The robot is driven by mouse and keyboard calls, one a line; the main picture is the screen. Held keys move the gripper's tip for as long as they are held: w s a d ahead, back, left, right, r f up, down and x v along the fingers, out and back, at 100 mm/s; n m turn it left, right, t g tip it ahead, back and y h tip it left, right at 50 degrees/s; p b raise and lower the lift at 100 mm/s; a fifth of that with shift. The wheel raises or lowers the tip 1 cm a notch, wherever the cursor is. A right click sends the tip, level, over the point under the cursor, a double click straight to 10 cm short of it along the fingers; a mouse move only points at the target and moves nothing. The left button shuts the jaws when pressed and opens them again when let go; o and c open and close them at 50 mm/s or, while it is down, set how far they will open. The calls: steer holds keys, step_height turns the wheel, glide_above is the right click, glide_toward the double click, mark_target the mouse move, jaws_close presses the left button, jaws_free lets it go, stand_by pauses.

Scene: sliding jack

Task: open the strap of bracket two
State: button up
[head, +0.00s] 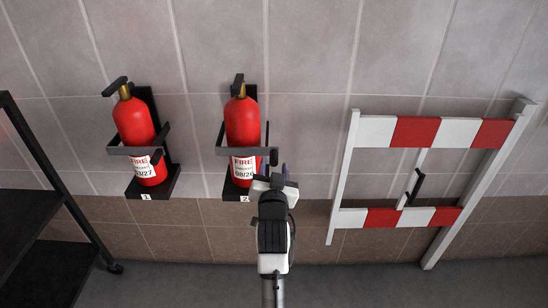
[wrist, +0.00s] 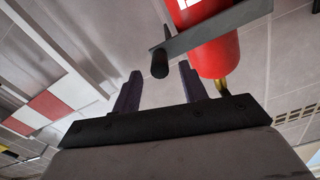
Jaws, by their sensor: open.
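Bracket two (head: 250,92) is a black wall holder marked "2", with a red fire extinguisher (head: 242,120) upright in it. Its grey strap (head: 238,151) crosses the front of the extinguisher and looks closed. A dark knob (head: 273,157) sits at the strap's right end. In the wrist view the strap (wrist: 215,30) crosses the red body, and the round dark knob (wrist: 160,64) shows between my fingertips, apart from both. My gripper (head: 275,172) is open, at the lower right of bracket two; its two purplish fingers also show in the wrist view (wrist: 158,85). My wrist hides part of the bracket's right side.
Bracket one (head: 165,180), marked "1", holds another extinguisher (head: 133,122) to the left, with its own strap across. A red-and-white barrier (head: 415,132) stands at right. A black shelf rack (head: 35,140) is at far left. Floor between is clear.

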mark_target(274, 164)
steer(key=shift+w, duration=2)
jaws_close()
